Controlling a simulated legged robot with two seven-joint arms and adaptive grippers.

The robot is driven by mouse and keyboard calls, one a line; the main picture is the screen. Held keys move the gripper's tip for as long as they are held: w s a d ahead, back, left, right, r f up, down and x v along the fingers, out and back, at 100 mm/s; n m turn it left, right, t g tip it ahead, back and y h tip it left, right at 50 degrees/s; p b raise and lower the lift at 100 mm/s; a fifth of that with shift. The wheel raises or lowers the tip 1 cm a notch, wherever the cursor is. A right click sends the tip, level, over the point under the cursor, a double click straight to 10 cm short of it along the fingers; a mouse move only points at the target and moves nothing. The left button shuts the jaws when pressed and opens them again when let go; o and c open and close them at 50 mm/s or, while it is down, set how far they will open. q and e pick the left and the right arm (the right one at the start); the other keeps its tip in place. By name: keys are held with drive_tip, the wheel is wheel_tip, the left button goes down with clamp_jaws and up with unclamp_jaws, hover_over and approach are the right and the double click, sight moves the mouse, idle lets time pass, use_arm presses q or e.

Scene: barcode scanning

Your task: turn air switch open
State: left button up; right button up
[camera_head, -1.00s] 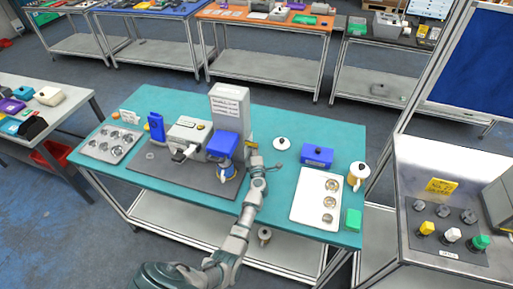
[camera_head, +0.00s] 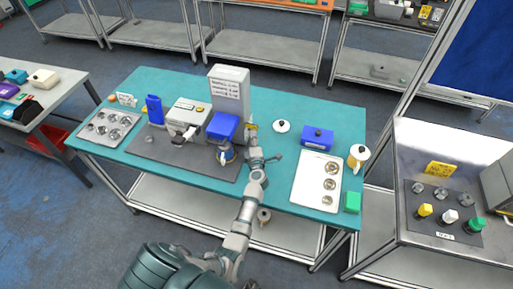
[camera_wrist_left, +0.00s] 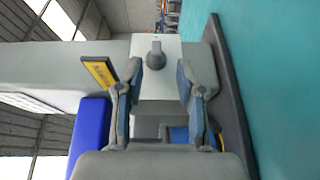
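A small grey knob (camera_wrist_left: 155,52) sits on a white panel on the side of the grey machine, seen in the left wrist view; it appears to be the air switch. My left gripper (camera_wrist_left: 157,88) is open, its two fingers apart on either side of the knob's line, with nothing between the tips. The knob lies beyond the fingertips, apart from them. In the head view the left gripper (camera_head: 262,157) is at the right side of the tall grey coffee machine (camera_head: 230,82), and the knob cannot be made out. My right gripper is not in view.
A yellow label (camera_wrist_left: 100,72) stands out from the machine beside the left finger. On the teal table (camera_head: 285,103) are a white lidded dish (camera_head: 281,126), a blue box (camera_head: 317,138) and a white tray (camera_head: 307,187) to the right. Teal surface between machine and dish is clear.

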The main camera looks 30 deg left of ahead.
use_arm(q)
drive_tip(key=v, duration=0.6)
drive_tip(key=shift+s+d, duration=0.1)
drive_tip(key=shift+d, duration=0.45)
drive_tip(key=shift+s+d+r, duration=0.2)
drive_tip(key=shift+s+d, duration=0.15)
drive_tip(key=shift+d, duration=0.15)
drive_tip(key=shift+a, duration=0.3)
